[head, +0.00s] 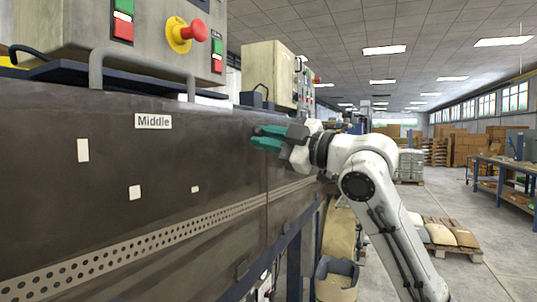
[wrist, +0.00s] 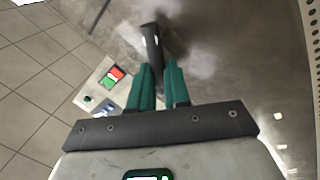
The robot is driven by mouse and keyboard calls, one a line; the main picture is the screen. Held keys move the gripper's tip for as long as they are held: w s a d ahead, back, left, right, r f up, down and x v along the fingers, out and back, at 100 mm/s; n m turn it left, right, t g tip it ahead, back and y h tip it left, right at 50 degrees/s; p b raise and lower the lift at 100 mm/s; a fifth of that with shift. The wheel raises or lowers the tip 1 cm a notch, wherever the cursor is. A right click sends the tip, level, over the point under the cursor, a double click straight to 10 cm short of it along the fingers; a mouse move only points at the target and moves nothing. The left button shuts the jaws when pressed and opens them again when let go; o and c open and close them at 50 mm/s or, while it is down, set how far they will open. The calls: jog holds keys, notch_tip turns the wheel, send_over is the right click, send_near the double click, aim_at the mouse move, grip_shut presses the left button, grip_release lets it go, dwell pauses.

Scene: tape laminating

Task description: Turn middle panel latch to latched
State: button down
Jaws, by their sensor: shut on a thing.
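The middle panel (head: 105,185) is a large dark brown metal face with a white "Middle" label (head: 153,121) in the head view. My gripper (head: 262,137) has teal fingers and is at the panel's upper right part. In the wrist view the latch (wrist: 151,42) is a dark, narrow handle standing out from the brown panel face. My gripper (wrist: 160,66) is shut on the latch, with its two teal fingers close together at the handle's near end. The fingers hide part of the latch. I cannot make out the latch in the head view.
Control boxes (head: 270,72) with buttons stand on top of the machine, one with a red emergency knob (head: 194,32). A perforated strip (head: 130,240) runs along the panel's lower part. Open floor (head: 500,235), pallets and a blue workbench (head: 500,180) lie to the right.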

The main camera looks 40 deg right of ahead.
jog(key=n+b, duration=0.1)
jog(key=f+n+b, duration=0.1)
jog(key=n+y+b, duration=0.1)
jog(key=n, duration=0.1)
jog(key=shift+a+f+b, duration=0.2)
jog(key=shift+f+b, duration=0.15)
jog(key=shift+f+n+y+b, duration=0.25)
jog(key=shift+n+b, duration=0.4)
jog(key=shift+n, duration=0.4)
jog(key=shift+f+n+y+b, duration=0.1)
jog(key=shift+n+y+b, duration=0.25)
jog(key=shift+n+b, duration=0.5)
jog(key=shift+n, duration=0.3)
jog(key=c, duration=1.1)
grip_release()
jog(key=shift+s, duration=0.1)
jog(key=v, duration=1)
jog(key=shift+s, duration=0.35)
jog(key=shift+d, duration=0.15)
